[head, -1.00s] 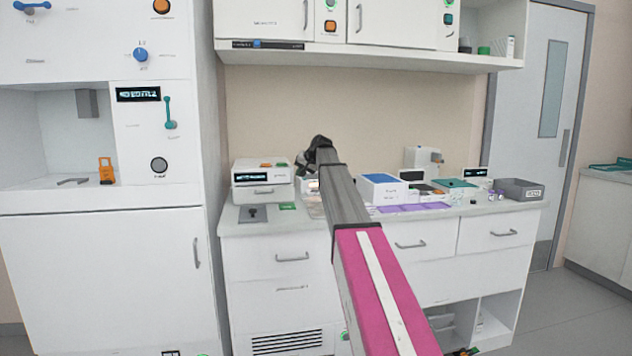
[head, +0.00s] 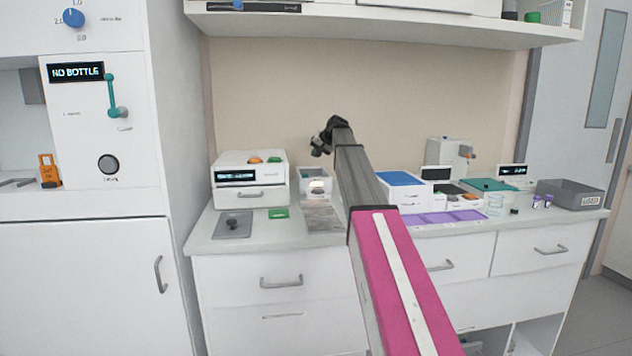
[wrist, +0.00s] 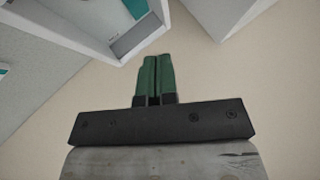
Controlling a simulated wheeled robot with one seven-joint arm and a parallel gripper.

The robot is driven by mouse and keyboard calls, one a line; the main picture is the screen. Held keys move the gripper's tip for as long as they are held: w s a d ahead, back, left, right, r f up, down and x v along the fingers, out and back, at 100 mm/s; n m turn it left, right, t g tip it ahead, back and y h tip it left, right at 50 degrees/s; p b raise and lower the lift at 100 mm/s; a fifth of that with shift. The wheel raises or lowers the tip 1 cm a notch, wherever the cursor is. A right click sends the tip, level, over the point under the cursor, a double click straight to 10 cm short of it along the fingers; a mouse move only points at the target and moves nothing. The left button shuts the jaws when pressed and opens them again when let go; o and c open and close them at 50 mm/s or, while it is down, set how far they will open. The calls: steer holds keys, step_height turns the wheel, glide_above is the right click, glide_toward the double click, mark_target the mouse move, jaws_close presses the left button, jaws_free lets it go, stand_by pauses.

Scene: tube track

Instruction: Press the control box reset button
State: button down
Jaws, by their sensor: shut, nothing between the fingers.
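No label names the control box, so I cannot tell which unit it is. A white box (head: 222,196) with a dark display, a drawer handle, an orange button (head: 255,160) and a green button (head: 274,160) on top stands at the counter's left. A small white unit (head: 314,173) with a lit orange-white spot is to its right. My gripper (head: 322,142) is up in front of the wall, above and apart from both, its fingers hard to make out there. In the wrist view its green fingers (wrist: 156,60) are together and empty, pointing towards a white open-fronted housing (wrist: 100,25).
The counter (head: 225,243) holds a grey plate (head: 232,226), a green pad (head: 278,213), a blue-topped box (head: 402,178), purple mats (head: 438,217) and a grey bin (head: 568,196). A tall white cabinet (head: 80,265) stands left. A wall cupboard (head: 380,27) hangs above.

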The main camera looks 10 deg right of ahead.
stand_by(0.3)
steer(key=shift+f, duration=4.4)
steer(key=shift+f, duration=0.2)
steer(key=shift+f, duration=0.2)
